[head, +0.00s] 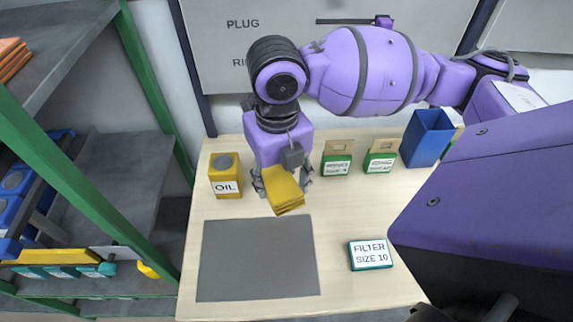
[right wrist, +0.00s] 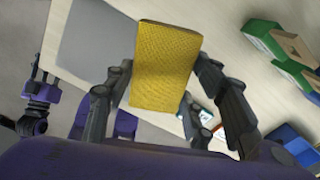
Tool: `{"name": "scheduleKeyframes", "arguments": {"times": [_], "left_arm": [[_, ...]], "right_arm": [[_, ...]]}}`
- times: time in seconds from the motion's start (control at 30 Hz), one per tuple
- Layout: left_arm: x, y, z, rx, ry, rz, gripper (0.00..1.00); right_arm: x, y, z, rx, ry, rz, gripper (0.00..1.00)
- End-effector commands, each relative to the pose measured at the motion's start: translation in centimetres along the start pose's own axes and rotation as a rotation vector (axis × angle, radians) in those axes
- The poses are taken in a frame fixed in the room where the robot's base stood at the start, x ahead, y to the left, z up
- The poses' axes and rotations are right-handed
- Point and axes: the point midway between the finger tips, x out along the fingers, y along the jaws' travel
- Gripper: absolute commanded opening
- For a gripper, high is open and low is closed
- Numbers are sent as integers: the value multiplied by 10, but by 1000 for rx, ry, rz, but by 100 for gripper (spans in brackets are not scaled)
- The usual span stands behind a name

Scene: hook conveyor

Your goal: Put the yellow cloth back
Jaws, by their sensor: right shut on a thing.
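The yellow cloth (head: 283,190) is a folded, flat stack. My right gripper (head: 284,182) is shut on it and holds it above the pale table, just behind the grey mat (head: 258,258). In the right wrist view the cloth (right wrist: 165,68) sits between the fingers of my right gripper (right wrist: 164,95), its woven face showing. The cloth hides part of the table and mat there. My left gripper is out of the head view. A dark gripper-like part at the left of the right wrist view looks like my left gripper (right wrist: 38,102), too small to read.
A yellow oil can (head: 226,176) stands left of the cloth. Two green-and-tan boxes (head: 337,160) (head: 380,158) and a blue bin (head: 428,138) stand along the back. A filter box (head: 370,254) lies right of the mat. Shelving with green posts (head: 90,185) borders the left. The mat is bare.

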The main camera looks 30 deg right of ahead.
Motion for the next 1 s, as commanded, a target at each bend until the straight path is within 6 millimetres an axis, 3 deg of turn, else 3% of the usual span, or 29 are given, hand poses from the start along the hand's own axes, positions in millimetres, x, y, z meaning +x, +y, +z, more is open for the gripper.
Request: {"name": "scheduleKeyframes", "arguments": {"times": [0.4,0.6,0.87,1.0], "left_arm": [[-5,-8,20,11,-32,-9,40],[0,-6,17,8,-24,-7,40],[4,-1,6,-4,-4,-5,40],[4,-2,6,-4,-4,-6,40]], "right_arm": [[43,-39,85,-1,4,-3,26],[79,-49,109,-4,5,-2,26],[94,-54,121,-5,3,-2,26],[112,-57,125,-6,6,-3,26]]}}
